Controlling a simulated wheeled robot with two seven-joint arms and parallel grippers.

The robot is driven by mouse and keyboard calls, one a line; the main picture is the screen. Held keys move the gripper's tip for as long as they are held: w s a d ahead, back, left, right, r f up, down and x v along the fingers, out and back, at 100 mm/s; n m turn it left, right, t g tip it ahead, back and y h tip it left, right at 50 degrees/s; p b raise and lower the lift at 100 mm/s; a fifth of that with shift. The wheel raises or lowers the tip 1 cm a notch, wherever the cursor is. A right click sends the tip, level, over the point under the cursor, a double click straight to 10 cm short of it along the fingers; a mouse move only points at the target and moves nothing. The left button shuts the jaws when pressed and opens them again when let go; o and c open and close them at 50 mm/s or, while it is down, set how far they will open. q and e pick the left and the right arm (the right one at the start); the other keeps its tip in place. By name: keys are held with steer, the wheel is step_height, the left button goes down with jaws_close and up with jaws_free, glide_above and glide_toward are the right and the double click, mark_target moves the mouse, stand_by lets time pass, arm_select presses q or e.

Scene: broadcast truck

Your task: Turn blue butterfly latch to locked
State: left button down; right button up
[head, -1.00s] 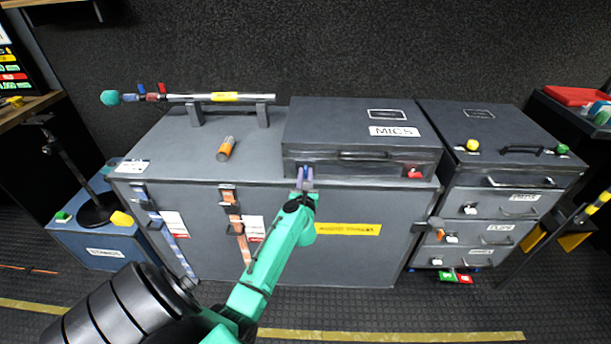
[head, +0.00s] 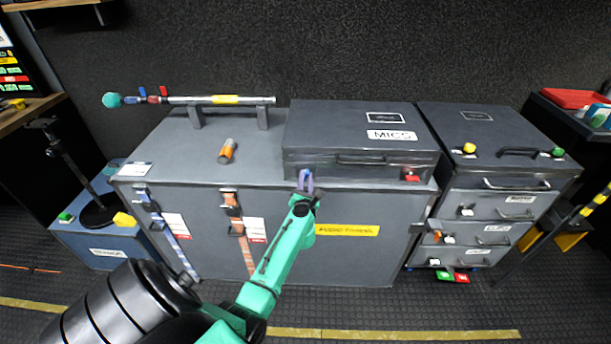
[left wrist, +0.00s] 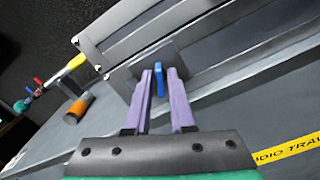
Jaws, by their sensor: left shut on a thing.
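The blue butterfly latch (left wrist: 158,82) shows in the left wrist view as a narrow upright blue tab in front of a dark plate on the MICS case (head: 362,159). My left gripper (head: 306,181) is at the lower left front of that case. Its two purple fingers (left wrist: 160,85) stand on either side of the tab and are shut on it. In the head view the fingers mostly hide the latch. The red latch (head: 411,178) is at the right end of the case front. My right gripper is not in view.
The MICS case sits on a large grey trunk (head: 330,262) with strap fasteners. An orange cylinder (head: 227,152) and a raised metal tube (head: 205,100) are on the trunk's left top. A drawer case (head: 495,200) stands close on the right.

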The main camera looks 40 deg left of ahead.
arm_select(q)
steer(key=shift+d+f+m+p, duration=0.15)
steer(key=shift+m+p, duration=0.75)
steer(key=shift+m, duration=2.35)
steer(key=shift+a+f+m+p, duration=0.1)
steer(key=shift+m+p, duration=0.8)
steer(key=shift+m, duration=2.35)
steer(key=c, duration=1)
jaws_free()
steer(key=shift+o, duration=0.2)
